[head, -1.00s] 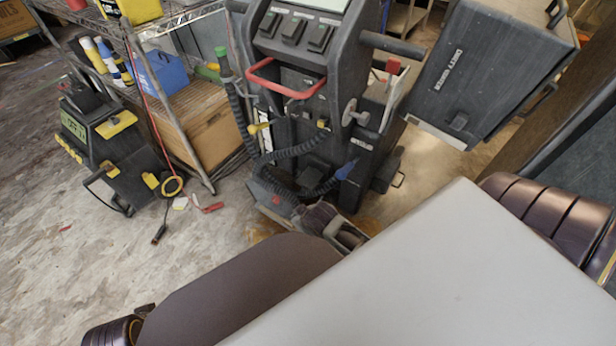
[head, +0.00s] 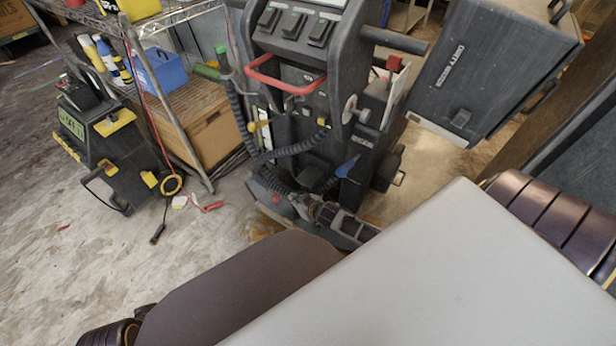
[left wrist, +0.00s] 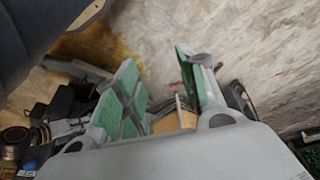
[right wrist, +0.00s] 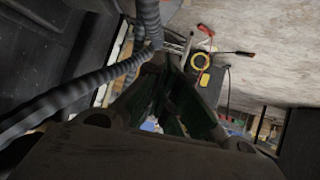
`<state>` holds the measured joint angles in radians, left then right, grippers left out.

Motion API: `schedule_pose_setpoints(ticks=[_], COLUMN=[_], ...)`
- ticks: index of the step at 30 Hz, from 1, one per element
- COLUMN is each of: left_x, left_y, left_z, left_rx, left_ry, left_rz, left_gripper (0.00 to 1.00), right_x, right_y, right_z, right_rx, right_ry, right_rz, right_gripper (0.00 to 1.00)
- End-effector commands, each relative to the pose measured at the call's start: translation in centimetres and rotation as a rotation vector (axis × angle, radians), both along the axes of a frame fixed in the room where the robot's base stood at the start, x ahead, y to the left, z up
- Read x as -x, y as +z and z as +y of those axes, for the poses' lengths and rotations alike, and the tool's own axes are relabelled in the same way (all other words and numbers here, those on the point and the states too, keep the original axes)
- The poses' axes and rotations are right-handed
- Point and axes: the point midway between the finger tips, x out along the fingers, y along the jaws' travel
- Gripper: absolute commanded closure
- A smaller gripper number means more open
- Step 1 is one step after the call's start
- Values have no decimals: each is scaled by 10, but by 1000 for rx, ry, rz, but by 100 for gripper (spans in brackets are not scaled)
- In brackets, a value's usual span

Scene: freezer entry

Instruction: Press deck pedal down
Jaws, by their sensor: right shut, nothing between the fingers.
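The dark floor machine (head: 300,75) stands upright in the middle of the head view, with a red handle loop (head: 285,84) and ribbed hoses. Its low deck (head: 262,205) is at the floor; I cannot make out the deck pedal clearly there. My right gripper (head: 308,208) is low at the deck, close to the hose ends; contact cannot be told. In the right wrist view its green-padded fingers (right wrist: 168,68) are together and empty, beside a ribbed hose (right wrist: 148,20). My left gripper (left wrist: 160,62) is open and empty, its green pads apart above the floor.
A smaller black machine with yellow parts (head: 105,150) stands at the left. A wire shelf (head: 175,95) holds boxes and bottles. A yellow ring (head: 171,184) and red-handled items (head: 211,207) lie on the floor. A large dark case (head: 490,70) is at upper right.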

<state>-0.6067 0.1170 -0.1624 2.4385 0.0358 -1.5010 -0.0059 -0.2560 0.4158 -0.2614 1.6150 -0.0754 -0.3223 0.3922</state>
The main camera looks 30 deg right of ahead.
Motion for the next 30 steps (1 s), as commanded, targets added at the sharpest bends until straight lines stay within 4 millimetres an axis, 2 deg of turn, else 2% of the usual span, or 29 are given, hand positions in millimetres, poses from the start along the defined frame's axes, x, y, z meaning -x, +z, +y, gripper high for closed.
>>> schedule_pose_setpoints(ticks=[12,30], left_x=[2,5], left_y=[-3,-9], left_z=[-8,-18], left_rx=[17,39], left_ry=[-11,-24], left_rz=[0,1], left_gripper=[60,60], right_x=[-21,-30], right_y=[-19,-27], right_z=[-39,-111], right_rx=[-37,-107], right_ry=[57,158], right_rz=[-121,-257], right_gripper=[100,100])
